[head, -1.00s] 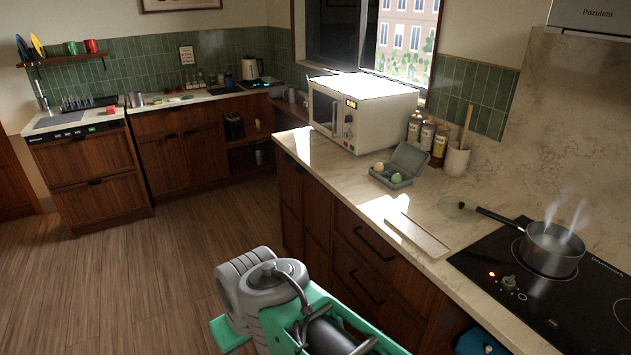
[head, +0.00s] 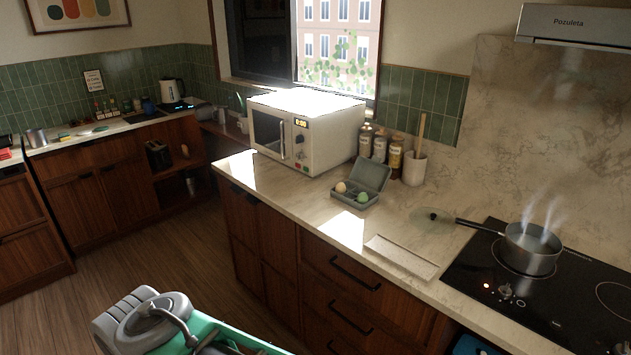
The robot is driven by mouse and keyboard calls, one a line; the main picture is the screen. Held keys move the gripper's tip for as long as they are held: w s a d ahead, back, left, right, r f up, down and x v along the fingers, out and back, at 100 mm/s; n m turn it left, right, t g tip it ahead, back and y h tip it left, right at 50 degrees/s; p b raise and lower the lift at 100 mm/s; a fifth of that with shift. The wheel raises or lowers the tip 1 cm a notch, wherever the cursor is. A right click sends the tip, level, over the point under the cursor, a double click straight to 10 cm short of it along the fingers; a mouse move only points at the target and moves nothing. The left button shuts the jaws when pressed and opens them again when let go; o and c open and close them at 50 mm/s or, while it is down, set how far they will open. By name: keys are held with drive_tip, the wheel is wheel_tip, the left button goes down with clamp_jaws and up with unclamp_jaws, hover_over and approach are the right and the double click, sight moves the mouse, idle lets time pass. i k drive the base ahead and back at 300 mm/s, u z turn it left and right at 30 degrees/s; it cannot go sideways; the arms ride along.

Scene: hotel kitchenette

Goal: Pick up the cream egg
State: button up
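The cream egg (head: 341,187) sits in the left part of an open grey-green egg box (head: 371,176) on the marble counter. A green egg (head: 363,197) sits to its right in the same box. The box lid is raised at the back. Part of my arm shows at the bottom left of the head view, well short of the counter and apart from the box. My gripper's fingertips cannot be made out.
A white microwave (head: 306,130) stands behind and left of the box, with bottles (head: 379,146) and a utensil crock (head: 414,168) behind it. A glass lid (head: 432,216) and a pale board (head: 401,257) lie to the right. A steaming pot (head: 531,250) stands on the hob (head: 492,273).

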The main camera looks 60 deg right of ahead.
sight(340, 187)
drive_tip(key=z, duration=0.2)
drive_tip(key=i, duration=1.9)
drive_tip(key=z, duration=1.1)
drive_tip(key=i, duration=0.95)
drive_tip(key=z, duration=1.6)
drive_tip(key=i, duration=0.55)
drive_tip(key=z, duration=0.45)
